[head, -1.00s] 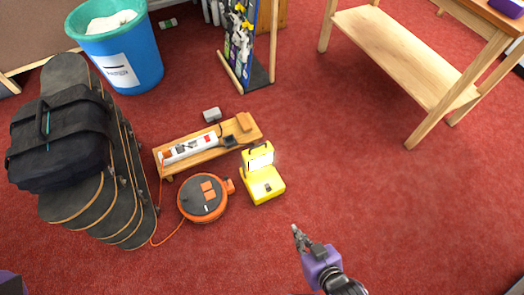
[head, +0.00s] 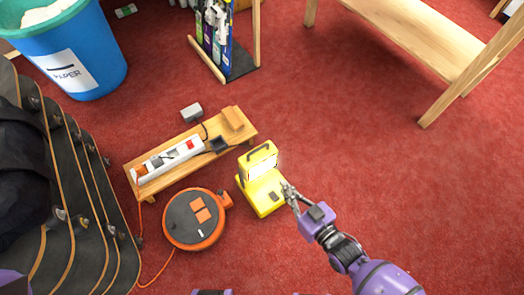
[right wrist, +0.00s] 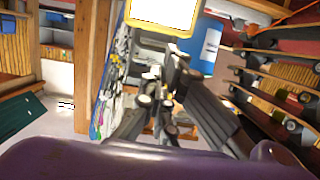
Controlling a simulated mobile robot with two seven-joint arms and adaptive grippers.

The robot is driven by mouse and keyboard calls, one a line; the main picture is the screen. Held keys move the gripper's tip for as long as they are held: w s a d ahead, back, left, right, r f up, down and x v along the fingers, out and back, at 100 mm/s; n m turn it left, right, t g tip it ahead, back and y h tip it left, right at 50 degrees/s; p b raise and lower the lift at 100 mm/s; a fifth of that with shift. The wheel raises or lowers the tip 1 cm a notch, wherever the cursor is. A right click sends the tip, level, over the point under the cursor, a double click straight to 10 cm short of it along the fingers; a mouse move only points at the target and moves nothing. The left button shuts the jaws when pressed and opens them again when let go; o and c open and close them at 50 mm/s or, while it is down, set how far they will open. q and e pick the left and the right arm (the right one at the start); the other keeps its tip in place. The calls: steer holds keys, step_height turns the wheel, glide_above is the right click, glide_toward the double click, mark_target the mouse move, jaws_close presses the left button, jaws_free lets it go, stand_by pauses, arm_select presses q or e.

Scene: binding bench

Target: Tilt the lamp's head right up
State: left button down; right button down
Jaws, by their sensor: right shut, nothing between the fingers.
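The yellow lamp (head: 262,180) stands on the red carpet in the middle of the head view. Its head (head: 259,160) is a yellow frame with a bright white panel and a dark handle on top, rising at the back of a flat yellow base. My right gripper (head: 288,188) is shut and empty, its tips at the right side of the lamp, close to the base and head; whether they touch is unclear. In the right wrist view the lit lamp head (right wrist: 163,12) shows at the top, above the fingers (right wrist: 165,95). My left gripper is not in view.
An orange cable reel (head: 195,218) lies left of the lamp. A low wooden board (head: 155,185) with a white power strip (head: 172,156) is behind it. Skateboards (head: 75,190) stand at the left, a blue paper bin (head: 85,60) behind.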

mark_target(257, 150)
steer(key=shift+r, duration=0.45)
steer(key=shift+w, duration=0.1)
steer(key=b+x, duration=0.4)
steer(key=x, duration=1)
steer(key=shift+r, duration=0.15)
steer(key=shift+w+r, duration=0.1)
steer(key=shift+w+a+r, duration=0.1)
steer(key=shift+w+a+p, duration=0.1)
steer(key=shift+p, duration=0.25)
